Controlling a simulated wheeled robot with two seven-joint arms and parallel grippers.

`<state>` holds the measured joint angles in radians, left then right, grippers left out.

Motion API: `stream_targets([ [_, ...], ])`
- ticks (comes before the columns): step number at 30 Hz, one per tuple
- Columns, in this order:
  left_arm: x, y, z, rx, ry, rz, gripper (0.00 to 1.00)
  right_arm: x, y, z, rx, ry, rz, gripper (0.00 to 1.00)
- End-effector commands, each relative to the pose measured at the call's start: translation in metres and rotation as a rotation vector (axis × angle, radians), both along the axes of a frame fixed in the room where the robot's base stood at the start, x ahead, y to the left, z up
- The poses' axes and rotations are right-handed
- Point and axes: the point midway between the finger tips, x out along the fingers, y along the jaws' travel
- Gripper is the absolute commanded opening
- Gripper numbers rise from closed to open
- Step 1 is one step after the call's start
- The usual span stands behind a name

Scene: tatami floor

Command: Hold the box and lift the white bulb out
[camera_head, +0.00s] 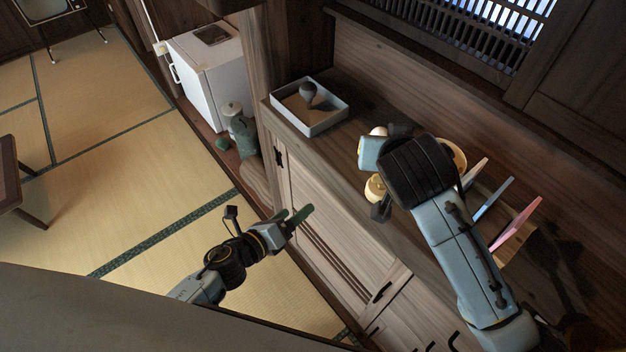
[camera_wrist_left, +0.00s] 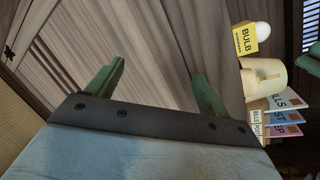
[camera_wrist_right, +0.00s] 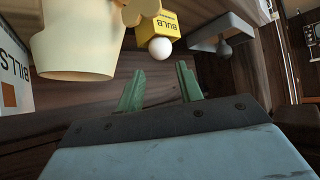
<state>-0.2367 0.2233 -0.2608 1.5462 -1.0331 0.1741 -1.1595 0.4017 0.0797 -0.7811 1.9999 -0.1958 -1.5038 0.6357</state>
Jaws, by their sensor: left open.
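The yellow box marked BULB (camera_wrist_left: 246,41) stands on the counter with the white bulb (camera_wrist_left: 263,31) showing at its top. In the right wrist view the box (camera_wrist_right: 158,27) and bulb (camera_wrist_right: 161,48) lie ahead of my right gripper (camera_wrist_right: 160,88), which is open and empty, apart from them. In the head view my right arm hides most of the box; a white rounded bit, likely the bulb (camera_head: 377,131), shows beside the wrist. My left gripper (camera_head: 299,216) is open and empty in front of the cabinet doors, lower than the countertop and apart from the box.
A pale tray (camera_head: 335,119) with a grey bulb (camera_head: 308,90) stands on the counter left of my right arm. Upright labelled cards (camera_head: 518,227) stand further right. Tatami floor is open left of the cabinet.

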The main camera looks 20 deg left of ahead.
Motion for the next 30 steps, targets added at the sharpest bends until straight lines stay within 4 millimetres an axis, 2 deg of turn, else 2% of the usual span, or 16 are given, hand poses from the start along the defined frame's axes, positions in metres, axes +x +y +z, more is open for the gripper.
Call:
stream_targets([
  [1,0.006,-0.009,0.028,0.096,-0.109,-0.067,0.80,0.000,0.000,0.000,0.000,0.000,0.000,0.36],
  [3,0.010,-0.022,0.060,0.229,-0.248,-0.145,0.80,0.000,0.000,0.000,0.000,0.000,0.000,0.36],
  [6,0.011,-0.035,0.097,0.395,-0.417,-0.227,0.80,0.000,0.000,0.000,0.000,0.000,0.000,0.36],
  [10,0.009,-0.046,0.127,0.538,-0.563,-0.285,0.80,0.000,0.000,0.000,0.000,0.000,0.000,0.36],
  [13,0.009,-0.051,0.137,0.592,-0.616,-0.305,0.80,0.000,0.000,0.000,0.000,0.000,0.000,0.36],
  [17,0.016,-0.058,0.140,0.608,-0.632,-0.310,0.80,0.000,0.000,0.000,0.000,0.000,0.000,0.36],
  [30,0.081,-0.107,0.139,0.603,-0.627,-0.306,0.80,0.000,0.000,0.000,0.000,0.000,0.000,0.36],
])
